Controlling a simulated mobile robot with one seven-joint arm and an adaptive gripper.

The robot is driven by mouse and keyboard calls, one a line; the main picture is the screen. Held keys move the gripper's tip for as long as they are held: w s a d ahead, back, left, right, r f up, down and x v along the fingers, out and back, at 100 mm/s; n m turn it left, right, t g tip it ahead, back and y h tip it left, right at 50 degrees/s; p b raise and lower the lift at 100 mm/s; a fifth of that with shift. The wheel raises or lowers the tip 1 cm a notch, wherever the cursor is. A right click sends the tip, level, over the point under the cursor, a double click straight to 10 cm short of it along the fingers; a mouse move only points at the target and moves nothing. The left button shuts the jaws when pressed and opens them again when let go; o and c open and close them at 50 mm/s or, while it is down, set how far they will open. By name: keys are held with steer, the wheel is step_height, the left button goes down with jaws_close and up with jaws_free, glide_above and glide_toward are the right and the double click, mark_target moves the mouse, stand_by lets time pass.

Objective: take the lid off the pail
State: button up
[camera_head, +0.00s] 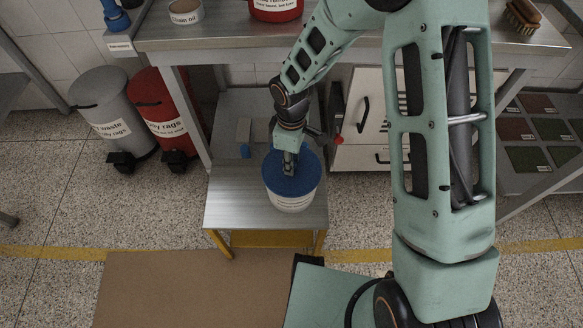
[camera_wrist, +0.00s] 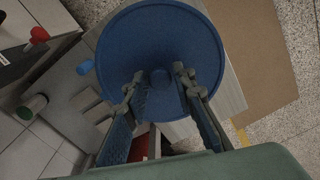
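The pail (camera_head: 293,203) is white with a printed label and stands on a low metal-topped table. Its round blue lid (camera_head: 273,175) sits on top; the lid also fills the middle of the wrist view (camera_wrist: 150,30). A small round blue knob (camera_wrist: 160,77) rises at the lid's centre. My gripper (camera_head: 289,172) points down over the lid. In the wrist view my gripper (camera_wrist: 159,82) is open, with one finger on each side of the knob and gaps between. I cannot tell how far the fingertips are above the lid.
The low table (camera_head: 225,205) has bare metal left of the pail. A small blue item (camera_head: 245,151) and a grey block (camera_head: 244,130) lie behind it. A higher workbench (camera_head: 230,32) stands behind. A grey bin (camera_head: 110,105) and red bin (camera_head: 160,110) stand left.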

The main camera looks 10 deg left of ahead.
jaws_close()
steer(key=shift+r, duration=0.1)
